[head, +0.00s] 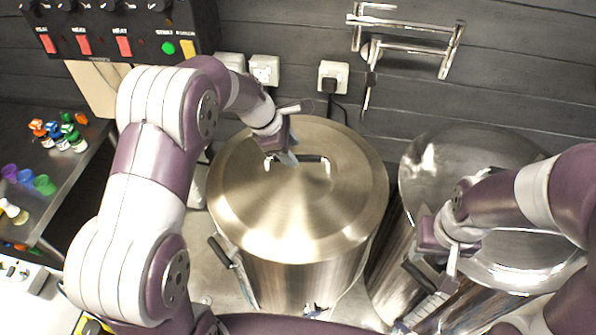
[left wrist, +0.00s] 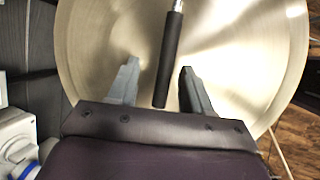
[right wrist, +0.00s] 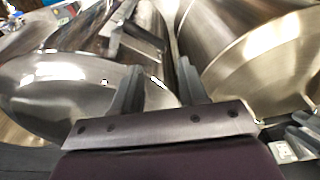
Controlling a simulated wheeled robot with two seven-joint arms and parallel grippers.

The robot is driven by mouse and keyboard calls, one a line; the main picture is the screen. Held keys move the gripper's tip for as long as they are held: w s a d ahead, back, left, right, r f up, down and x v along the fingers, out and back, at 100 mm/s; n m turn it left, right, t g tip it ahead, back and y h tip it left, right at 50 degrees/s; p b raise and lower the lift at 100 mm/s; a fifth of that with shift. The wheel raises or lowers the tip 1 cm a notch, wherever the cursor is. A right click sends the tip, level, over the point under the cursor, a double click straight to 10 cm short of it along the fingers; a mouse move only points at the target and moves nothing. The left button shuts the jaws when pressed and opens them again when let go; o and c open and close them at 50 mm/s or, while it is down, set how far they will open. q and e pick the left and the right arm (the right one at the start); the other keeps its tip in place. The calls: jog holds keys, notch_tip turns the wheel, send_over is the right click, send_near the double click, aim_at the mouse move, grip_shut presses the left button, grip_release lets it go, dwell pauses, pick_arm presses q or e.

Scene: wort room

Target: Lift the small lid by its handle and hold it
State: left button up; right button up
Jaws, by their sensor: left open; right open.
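A round brushed-steel lid (head: 300,220) lies on the tall steel pot in the middle of the head view. Its bar handle (head: 328,165) has a dark grip, partly hidden by my left gripper (head: 287,157). In the left wrist view the black handle (left wrist: 170,60) runs between the two fingers of my open left gripper (left wrist: 158,80), with space on both sides. My right gripper (head: 447,268) is open and empty, low beside the second pot at the right. It also shows in the right wrist view (right wrist: 157,80), with no handle between its fingers.
The second, shiny steel pot (head: 425,165) stands close to the right of the lidded one. A control box (head: 120,30) and wall sockets (head: 333,76) are behind. A metal rack (head: 410,30) hangs on the wall. A side table (head: 60,175) at left holds small coloured items.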

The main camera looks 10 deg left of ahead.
aim_at(298, 157)
pick_arm(q)
jog(key=d+f, duration=0.1)
jog(key=d+f+p, duration=0.1)
jog(key=shift+w+f, duration=0.15)
jog(key=shift+f, duration=0.15)
jog(key=shift+d+f, duration=0.1)
jog(key=shift+f, duration=0.25)
jog(key=shift+a+f, duration=0.1)
jog(key=shift+a, duration=0.2)
jog(key=shift+d, duration=0.15)
grip_shut()
pick_arm(e)
notch_tip(298, 157, up, 2)
jog(key=shift+d, duration=0.1)
pick_arm(q)
jog(key=shift+w, duration=0.1)
pick_arm(e)
jog(key=shift+f, duration=0.1)
